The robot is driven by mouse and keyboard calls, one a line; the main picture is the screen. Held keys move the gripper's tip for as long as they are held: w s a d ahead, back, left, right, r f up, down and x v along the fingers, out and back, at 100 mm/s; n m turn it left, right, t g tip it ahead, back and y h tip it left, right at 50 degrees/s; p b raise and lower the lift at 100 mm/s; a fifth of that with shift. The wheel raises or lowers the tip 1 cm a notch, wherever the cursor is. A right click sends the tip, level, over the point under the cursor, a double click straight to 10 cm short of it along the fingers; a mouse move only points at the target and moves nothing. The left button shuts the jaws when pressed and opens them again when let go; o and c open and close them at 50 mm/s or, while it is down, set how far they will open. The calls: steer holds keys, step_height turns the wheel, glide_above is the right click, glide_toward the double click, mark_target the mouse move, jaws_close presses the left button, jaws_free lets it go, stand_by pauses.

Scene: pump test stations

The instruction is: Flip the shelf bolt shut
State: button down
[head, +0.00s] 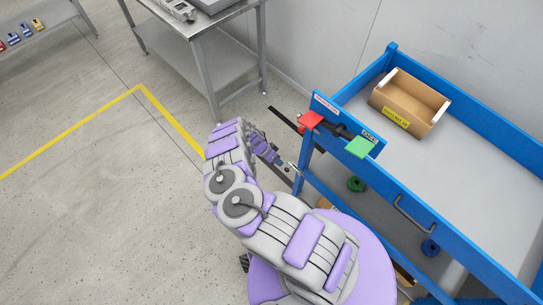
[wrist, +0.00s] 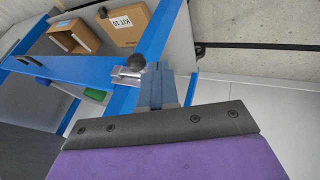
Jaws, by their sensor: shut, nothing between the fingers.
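The shelf bolt is on the blue cart's end rail (head: 330,118). Its dark part (head: 342,132) lies between a red pad (head: 311,120) and a green pad (head: 361,147). A dark bar (head: 283,118) sticks out left of the red pad. In the wrist view a dark round knob (wrist: 135,62) sits over a silver bracket (wrist: 126,73) on the blue rail, and green shows below. My gripper (head: 291,168) is shut and empty, left of and below the pads by the cart's corner post. In the wrist view its fingers (wrist: 164,86) appear just right of the knob; contact cannot be told.
An open cardboard box (head: 410,102) stands on the cart's grey top shelf. A black handle (head: 414,214) is on the near rail. Green and blue round parts are below. A metal table (head: 205,45) stands behind; the floor at left is clear.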

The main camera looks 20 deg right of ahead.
mark_target(288, 171)
steer(key=shift+s+d+f, duration=0.15)
steer(key=shift+s+f, duration=0.05)
steer(key=shift+s, duration=0.5)
steer(key=s, duration=0.1)
steer(key=s+d+p, duration=0.1)
steer(key=s, duration=0.1)
steer(key=s+p, duration=0.1)
steer(key=shift+s+d+r, duration=0.1)
steer(key=shift+s+d, duration=0.1)
steer(key=shift+d, duration=0.15)
steer(key=shift+s, duration=0.1)
